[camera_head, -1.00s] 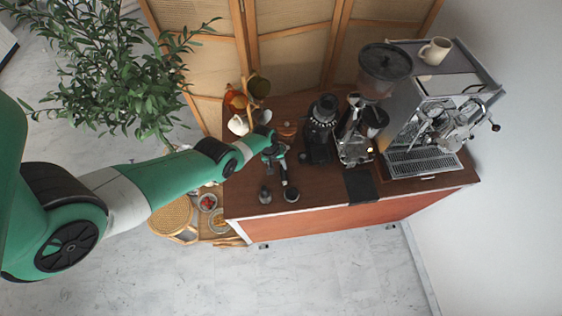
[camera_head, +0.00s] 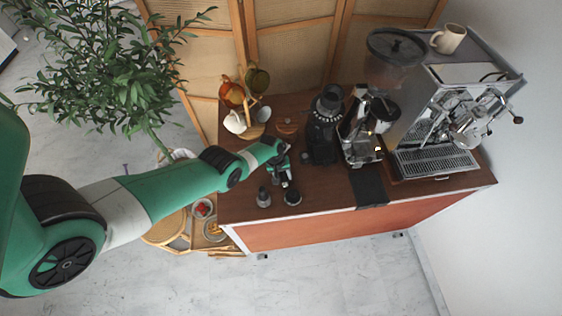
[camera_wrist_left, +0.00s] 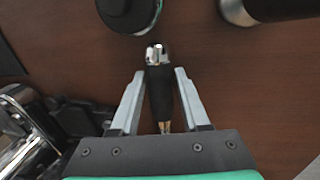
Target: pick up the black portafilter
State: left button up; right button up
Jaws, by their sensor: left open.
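A slim piece with a black handle (camera_wrist_left: 160,95) and a chrome end lies on the brown counter between my left fingers in the left wrist view. It appears to be the black portafilter, but my gripper hides its near end. Its pale end (camera_head: 287,182) shows just below my gripper in the head view. My left gripper (camera_wrist_left: 160,108) is open, with one finger on each side of the handle and visible gaps. In the head view, my left gripper (camera_head: 282,165) is low over the counter's left part. My right gripper is not in view.
A round black piece (camera_head: 293,197) and a small metal canister (camera_head: 263,197) stand near the counter's front edge. A black grinder (camera_head: 323,135) is close to the right of my gripper. A mug tree (camera_head: 252,131) stands behind. The espresso machine (camera_head: 440,125) stands far right.

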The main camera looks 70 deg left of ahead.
pick_arm(q)
jog(key=shift+c, duration=0.3)
grip_shut()
dwell(1.1)
